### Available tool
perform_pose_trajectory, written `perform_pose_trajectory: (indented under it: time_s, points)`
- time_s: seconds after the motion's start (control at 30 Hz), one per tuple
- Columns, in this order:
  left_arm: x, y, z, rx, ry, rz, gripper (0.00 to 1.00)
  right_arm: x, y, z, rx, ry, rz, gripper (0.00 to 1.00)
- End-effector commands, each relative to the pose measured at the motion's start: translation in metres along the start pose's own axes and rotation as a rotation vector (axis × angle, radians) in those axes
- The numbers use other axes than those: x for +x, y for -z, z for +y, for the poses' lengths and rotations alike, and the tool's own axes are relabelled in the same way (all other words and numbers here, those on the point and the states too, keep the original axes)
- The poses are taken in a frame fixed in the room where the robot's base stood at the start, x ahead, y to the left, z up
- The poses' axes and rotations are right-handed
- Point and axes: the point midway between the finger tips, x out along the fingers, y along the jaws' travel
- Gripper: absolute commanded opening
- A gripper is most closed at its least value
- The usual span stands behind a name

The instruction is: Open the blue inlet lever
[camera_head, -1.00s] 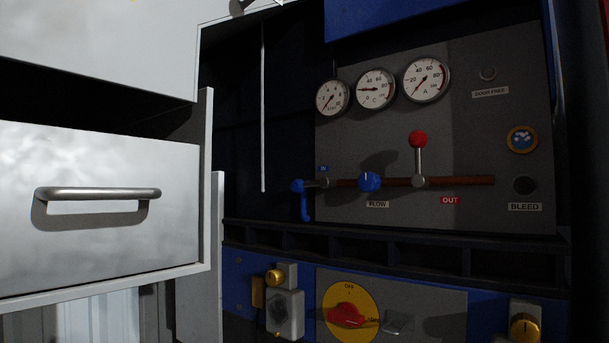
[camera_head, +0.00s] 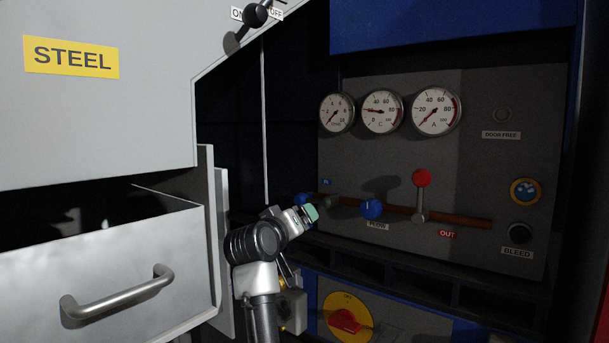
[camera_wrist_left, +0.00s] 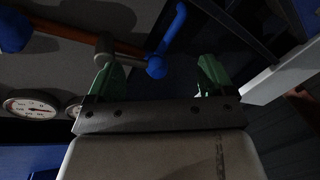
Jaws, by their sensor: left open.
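The blue inlet lever (camera_head: 301,199) is at the left end of the brown pipe on the grey panel. In the head view it is mostly hidden behind my left gripper (camera_head: 308,213). In the left wrist view, which looks at the panel upside down, the lever (camera_wrist_left: 171,32) shows its rounded hub and bent handle beyond the fingertips. My left gripper (camera_wrist_left: 158,72) is open, with its green fingers apart and nothing between them. The hub appears ahead of the gap between the fingers; I see no contact. My right gripper is in neither view.
Right of the lever on the pipe are a blue flow knob (camera_head: 371,208) and a red-balled outlet lever (camera_head: 421,178). Gauges (camera_head: 383,112) sit above. An open steel drawer (camera_head: 110,270) juts out at left. A dark ledge (camera_head: 420,268) runs below the panel.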

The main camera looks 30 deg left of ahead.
Motion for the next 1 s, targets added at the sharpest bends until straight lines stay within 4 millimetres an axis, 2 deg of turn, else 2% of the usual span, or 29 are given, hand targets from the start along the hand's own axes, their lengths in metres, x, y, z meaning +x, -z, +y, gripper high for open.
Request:
perform_pose_trajectory:
  time_s: [0.03, 0.17, 0.27, 0.7, 1.0]
  points:
    - [-0.001, 0.02, 0.01, -0.023, -0.014, 0.02, 0.83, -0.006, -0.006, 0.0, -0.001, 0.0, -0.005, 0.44]
    - [-0.001, 0.036, 0.016, -0.048, -0.029, 0.041, 0.83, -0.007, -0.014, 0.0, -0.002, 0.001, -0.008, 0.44]
    - [0.006, 0.037, 0.017, -0.051, -0.03, 0.042, 0.83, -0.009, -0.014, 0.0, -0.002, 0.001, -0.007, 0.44]
    - [0.063, 0.04, 0.018, -0.048, -0.03, 0.042, 0.83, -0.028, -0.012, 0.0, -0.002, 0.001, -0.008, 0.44]
    - [0.072, 0.039, 0.018, -0.047, -0.03, 0.044, 0.83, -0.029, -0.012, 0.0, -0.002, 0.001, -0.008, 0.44]
